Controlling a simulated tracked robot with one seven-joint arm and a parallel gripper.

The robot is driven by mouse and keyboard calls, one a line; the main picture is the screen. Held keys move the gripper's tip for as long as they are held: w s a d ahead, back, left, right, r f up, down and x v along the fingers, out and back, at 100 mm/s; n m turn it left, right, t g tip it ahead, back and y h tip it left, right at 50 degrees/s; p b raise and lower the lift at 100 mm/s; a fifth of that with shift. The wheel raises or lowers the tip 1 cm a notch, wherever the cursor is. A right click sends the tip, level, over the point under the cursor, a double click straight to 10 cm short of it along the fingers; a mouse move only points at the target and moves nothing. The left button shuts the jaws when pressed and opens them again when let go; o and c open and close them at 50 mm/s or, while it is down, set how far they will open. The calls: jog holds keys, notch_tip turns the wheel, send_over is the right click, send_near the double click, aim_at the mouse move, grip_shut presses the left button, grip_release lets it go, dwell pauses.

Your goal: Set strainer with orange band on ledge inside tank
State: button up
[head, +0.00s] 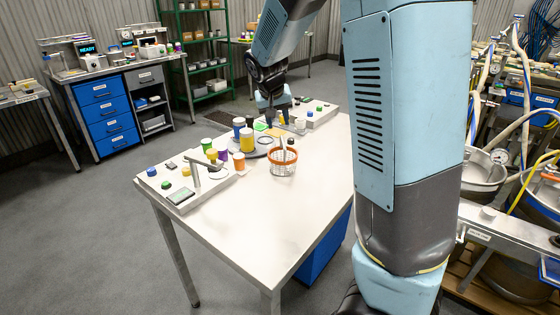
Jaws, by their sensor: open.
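The strainer with the orange band (283,168) stands on the near part of the white table, a small basket with an upright handle at its rim. My gripper (277,122) is beyond it, over the far part of the table near the cups. It is small in the picture, open, and seems apart from the strainer. A round steel vessel (484,176) at the right edge, partly hidden by my arm, may be the tank. Its inside ledge cannot be made out.
Coloured cups (246,140) stand behind the strainer. A seamer-like device with buttons (183,184) sits at the table's left edge, another (316,112) at the back. The front of the white table (262,225) is clear. Hoses and pipes crowd the right side.

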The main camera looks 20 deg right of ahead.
aim_at(283, 140)
jog(key=x, duration=0.9)
jog(key=shift+w+x, duration=0.2)
jog(key=shift+x, duration=2.35)
jog(key=shift+d+r, duration=0.15)
jog(key=shift+r, duration=0.05)
grip_shut()
